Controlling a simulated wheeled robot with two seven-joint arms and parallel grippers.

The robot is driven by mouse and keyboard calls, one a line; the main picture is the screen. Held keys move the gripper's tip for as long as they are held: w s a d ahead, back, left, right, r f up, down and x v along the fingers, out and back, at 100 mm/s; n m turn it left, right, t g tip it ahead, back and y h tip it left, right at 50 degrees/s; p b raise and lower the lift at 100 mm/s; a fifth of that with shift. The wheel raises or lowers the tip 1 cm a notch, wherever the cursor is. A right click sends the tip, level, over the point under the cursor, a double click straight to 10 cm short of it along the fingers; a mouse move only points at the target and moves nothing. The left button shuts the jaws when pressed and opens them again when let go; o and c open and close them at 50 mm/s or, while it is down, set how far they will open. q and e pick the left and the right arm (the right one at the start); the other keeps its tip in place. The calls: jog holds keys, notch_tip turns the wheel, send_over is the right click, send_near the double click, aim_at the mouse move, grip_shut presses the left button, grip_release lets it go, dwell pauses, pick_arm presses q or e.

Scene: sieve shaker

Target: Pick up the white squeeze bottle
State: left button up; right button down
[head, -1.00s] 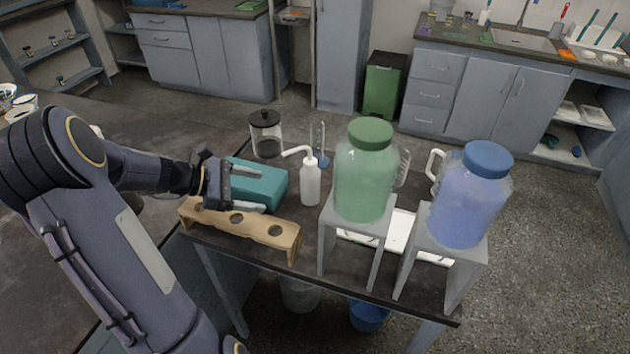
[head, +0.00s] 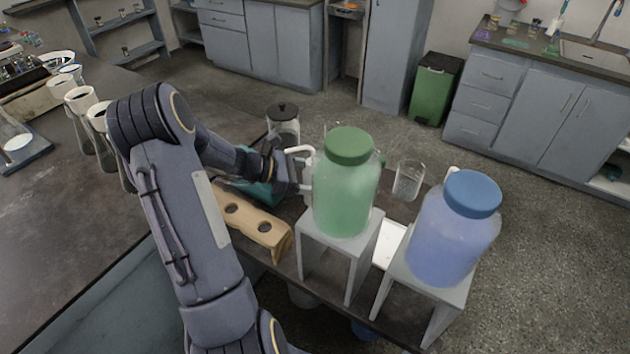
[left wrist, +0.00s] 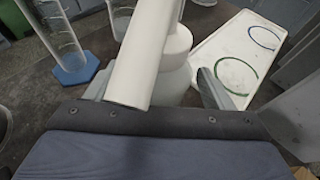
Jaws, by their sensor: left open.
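The white squeeze bottle shows large in the left wrist view (left wrist: 176,82), its thick white spout leaning toward the camera. In the head view only its bent white spout (head: 301,150) and a sliver of its body show; the rest is hidden by the green-lidded jar and my gripper. My left gripper (left wrist: 158,88) is open, with one finger on each side of the bottle body. I cannot tell whether either finger touches it. In the head view the gripper (head: 303,187) reaches in from the left, its tips partly hidden behind the green jar. My right gripper is not in view.
The green jar (head: 345,190) on its grey stand (head: 362,262) is close right of my gripper. A blue jar (head: 452,235) stands further right. A wooden rack (head: 262,232), teal box (head: 262,192), dark-lidded jar (head: 284,122) and glass beaker (head: 408,182) are nearby. A white tray (left wrist: 225,55) lies beyond.

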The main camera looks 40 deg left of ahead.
pick_arm(q)
jog(key=shift+x, duration=1.25)
jog(key=c, duration=0.7)
